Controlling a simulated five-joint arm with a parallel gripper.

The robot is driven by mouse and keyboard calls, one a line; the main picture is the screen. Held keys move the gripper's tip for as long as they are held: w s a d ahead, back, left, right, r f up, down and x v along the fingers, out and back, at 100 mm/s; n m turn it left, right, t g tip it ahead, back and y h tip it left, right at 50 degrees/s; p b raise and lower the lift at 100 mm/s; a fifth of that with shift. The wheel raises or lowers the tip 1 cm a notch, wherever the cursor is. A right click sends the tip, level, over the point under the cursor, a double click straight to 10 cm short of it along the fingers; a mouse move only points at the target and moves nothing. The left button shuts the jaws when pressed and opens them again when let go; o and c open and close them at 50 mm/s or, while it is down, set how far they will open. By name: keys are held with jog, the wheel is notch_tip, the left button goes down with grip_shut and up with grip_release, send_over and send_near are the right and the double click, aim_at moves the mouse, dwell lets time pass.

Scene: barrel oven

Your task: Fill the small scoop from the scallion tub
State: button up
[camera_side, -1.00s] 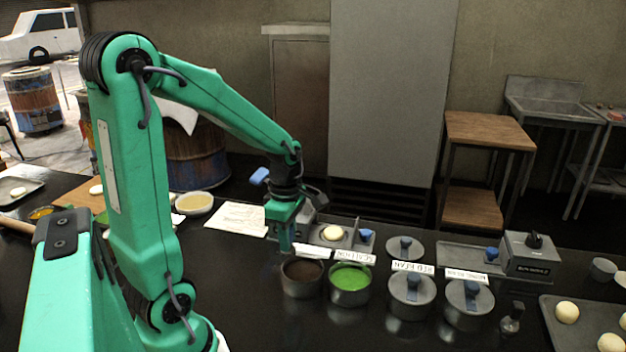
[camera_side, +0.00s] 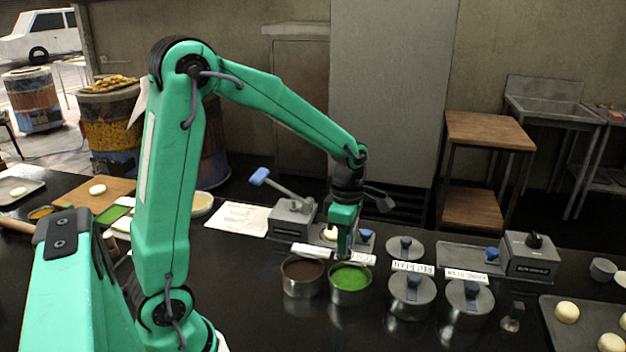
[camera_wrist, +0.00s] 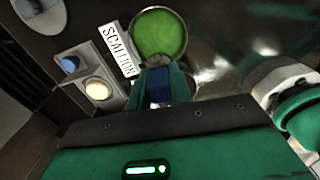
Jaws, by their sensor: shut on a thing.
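The scallion tub (camera_side: 350,292) is a round metal tub filled with bright green scallion (camera_side: 350,277); in the wrist view the green (camera_wrist: 161,33) shows at the top, beside the SCALLION label (camera_wrist: 117,49). My gripper (camera_side: 345,252) is right above the tub's back edge, pointing down. It is shut on the small scoop, whose blue handle (camera_wrist: 159,86) shows between the fingers in the wrist view.
A tub of dark brown filling (camera_side: 303,277) stands close on the left. Lidded metal tubs (camera_side: 412,297) stand on the right. A grey press with a blue-handled lever (camera_side: 280,190) and a pale dough ball (camera_side: 330,234) are just behind. The front of the black counter is clear.

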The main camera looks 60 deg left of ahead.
jog(key=shift+w+d, duration=0.55)
jog(key=shift+d, duration=0.1)
jog(key=shift+f, duration=0.2)
jog(key=shift+f, duration=2.8)
jog(key=shift+f, duration=0.6)
jog(key=shift+r, duration=3.55)
